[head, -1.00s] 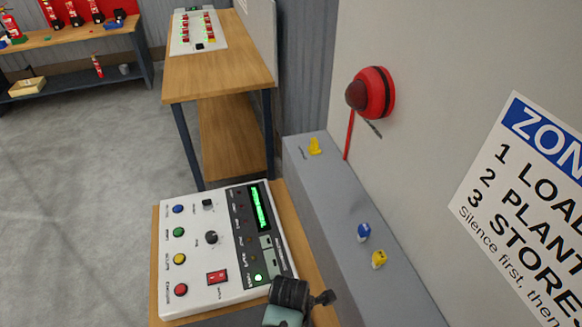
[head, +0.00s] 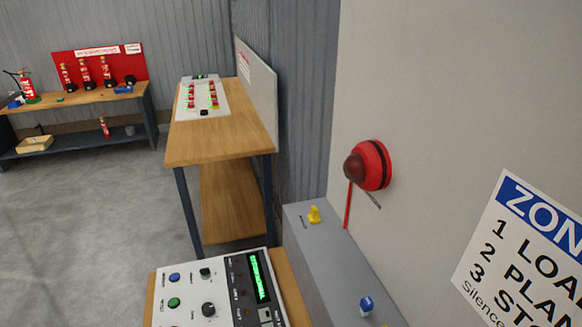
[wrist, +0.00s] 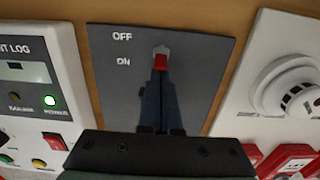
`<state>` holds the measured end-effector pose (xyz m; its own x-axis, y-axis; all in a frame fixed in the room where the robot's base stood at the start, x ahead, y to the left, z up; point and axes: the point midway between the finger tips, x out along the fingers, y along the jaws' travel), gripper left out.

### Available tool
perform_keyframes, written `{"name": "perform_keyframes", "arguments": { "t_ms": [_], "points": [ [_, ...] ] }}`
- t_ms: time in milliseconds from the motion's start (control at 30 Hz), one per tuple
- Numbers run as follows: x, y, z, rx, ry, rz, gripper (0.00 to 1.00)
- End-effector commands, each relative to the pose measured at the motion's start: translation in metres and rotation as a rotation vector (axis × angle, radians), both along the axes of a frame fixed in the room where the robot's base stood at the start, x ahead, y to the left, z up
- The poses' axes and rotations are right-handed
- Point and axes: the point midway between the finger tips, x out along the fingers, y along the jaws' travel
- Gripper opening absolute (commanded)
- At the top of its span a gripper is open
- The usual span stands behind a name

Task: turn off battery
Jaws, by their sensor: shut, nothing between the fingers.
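In the wrist view, a dark grey switch plate (wrist: 208,72) carries the white words OFF, above, and ON, below. A small red switch piece (wrist: 161,62) sits right of the words, about level with ON, with a light grey pointed piece just above it. My gripper (wrist: 160,76) is shut, its dark fingers over the plate with the tips just below the red piece. I cannot tell whether they touch it. The fingers hide the plate's lower middle. The switch plate and my gripper are not in the head view.
A white control panel (head: 187,300) with knobs and a green display stands at the bottom of the head view; its edge (wrist: 45,100) shows left in the wrist view. A white detector panel (wrist: 245,110) is on the right. A grey ledge (head: 335,265) runs along the wall.

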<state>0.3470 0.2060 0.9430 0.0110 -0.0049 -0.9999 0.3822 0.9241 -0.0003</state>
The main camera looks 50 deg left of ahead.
Motion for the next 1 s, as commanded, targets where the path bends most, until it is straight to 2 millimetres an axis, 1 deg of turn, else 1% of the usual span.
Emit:
{"name": "perform_keyframes", "arguments": {
  "t_ms": [333, 633, 1000],
  "points": [
    [0.011, -0.004, 0.005, 0.000, -0.001, -0.003, 0.00],
    [0.010, -0.004, 0.005, 0.000, 0.000, -0.001, 0.00],
    [0.010, -0.004, 0.020, 0.001, -0.001, -0.001, 0.00]
  ]
}}
